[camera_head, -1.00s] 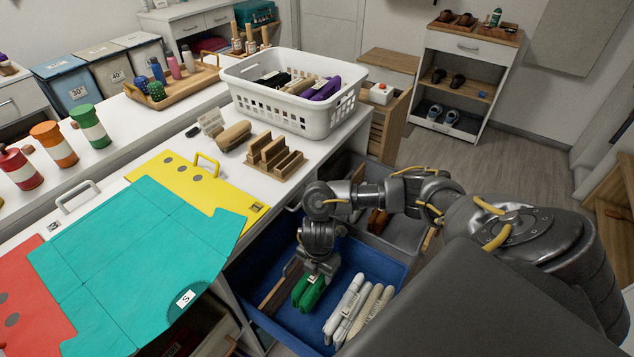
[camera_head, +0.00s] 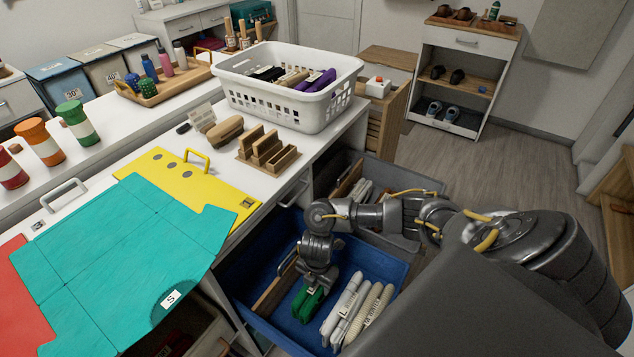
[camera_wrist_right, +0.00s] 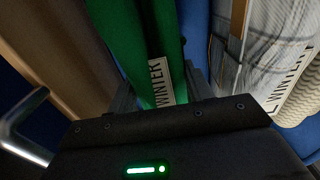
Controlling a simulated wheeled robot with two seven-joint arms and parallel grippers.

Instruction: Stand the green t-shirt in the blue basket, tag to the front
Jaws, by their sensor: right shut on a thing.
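The green t-shirt (camera_head: 308,303) is a folded bundle inside the blue basket (camera_head: 378,262), left of the pale folded garments. My right gripper (camera_head: 314,283) reaches down from above and is shut on it. In the right wrist view the green t-shirt (camera_wrist_right: 140,40) runs between my right gripper's fingers (camera_wrist_right: 160,92). Its white tag (camera_wrist_right: 162,85) reads WINTER and faces the wrist camera. The shirt looks upright; whether its lower edge touches the basket floor is hidden. My left gripper is not in view.
Pale folded garments (camera_head: 357,312) stand to the right in the basket. A brown divider (camera_head: 274,292) is at its left. A grey bin (camera_head: 400,237) lies behind. The white counter holds a teal sheet (camera_head: 110,260) and a white laundry basket (camera_head: 290,95).

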